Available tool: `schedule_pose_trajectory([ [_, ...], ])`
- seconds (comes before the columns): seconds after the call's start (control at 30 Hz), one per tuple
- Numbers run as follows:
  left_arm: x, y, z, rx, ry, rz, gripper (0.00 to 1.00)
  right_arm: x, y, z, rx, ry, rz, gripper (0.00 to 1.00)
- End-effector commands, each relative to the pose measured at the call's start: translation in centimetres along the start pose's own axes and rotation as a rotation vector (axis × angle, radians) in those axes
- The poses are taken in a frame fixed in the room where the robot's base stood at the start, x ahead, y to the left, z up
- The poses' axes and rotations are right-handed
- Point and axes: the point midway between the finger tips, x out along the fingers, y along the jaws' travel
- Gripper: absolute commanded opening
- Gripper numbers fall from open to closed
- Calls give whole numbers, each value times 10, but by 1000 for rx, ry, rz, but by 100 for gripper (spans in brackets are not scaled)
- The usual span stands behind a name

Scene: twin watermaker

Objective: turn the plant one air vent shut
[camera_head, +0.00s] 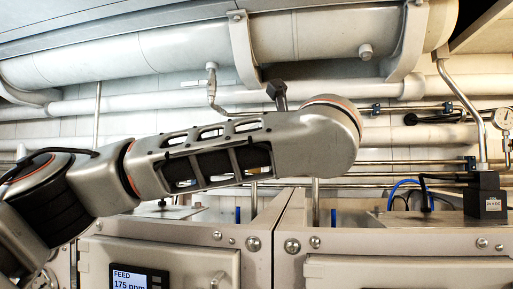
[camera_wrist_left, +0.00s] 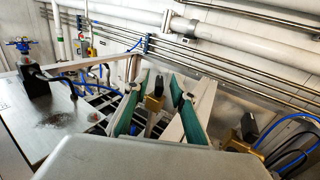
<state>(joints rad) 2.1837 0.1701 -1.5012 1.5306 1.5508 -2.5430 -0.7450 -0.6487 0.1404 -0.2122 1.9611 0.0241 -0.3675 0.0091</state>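In the left wrist view a small brass valve with a black handle (camera_wrist_left: 157,86) stands between the fingers of my left gripper (camera_wrist_left: 157,92). It looks like an air vent; no label shows which plant it belongs to. The two green-padded fingers are apart, one on each side of it, and I see no clear contact. A second brass valve with a black top (camera_wrist_left: 249,128) stands to the right, outside the fingers. In the head view my left arm reaches across from the left and hides the gripper and the vent. My right gripper is in neither view.
Two grey cabinets stand below my arm; the left one has a display (camera_head: 138,277) reading FEED 175 ppm. Large white pipes (camera_head: 180,50) run overhead. A black box (camera_head: 484,195), blue hoses and a gauge (camera_head: 503,118) are at the right. Thin metal pipes line the wall.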

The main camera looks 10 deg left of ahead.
Motion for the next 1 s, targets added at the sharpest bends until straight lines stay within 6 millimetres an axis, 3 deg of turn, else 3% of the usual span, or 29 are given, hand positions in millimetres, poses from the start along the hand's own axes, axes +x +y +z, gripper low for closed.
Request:
schedule_pose_trajectory([
  [0.07, 0, 0, 0, 0, 0, 0, 25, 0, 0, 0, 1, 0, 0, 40],
  [0.17, 0, 0, 0, 0, 0, 0, 2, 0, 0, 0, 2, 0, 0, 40],
  [0.2, 0, 0, 0, 0, 0, 0, 0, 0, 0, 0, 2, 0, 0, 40],
  [0.57, 0, 2, 0, -2, 2, -30, 0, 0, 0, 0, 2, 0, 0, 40],
  [1.0, 2, 7, 1, -3, 2, -299, 0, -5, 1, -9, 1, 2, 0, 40],
])
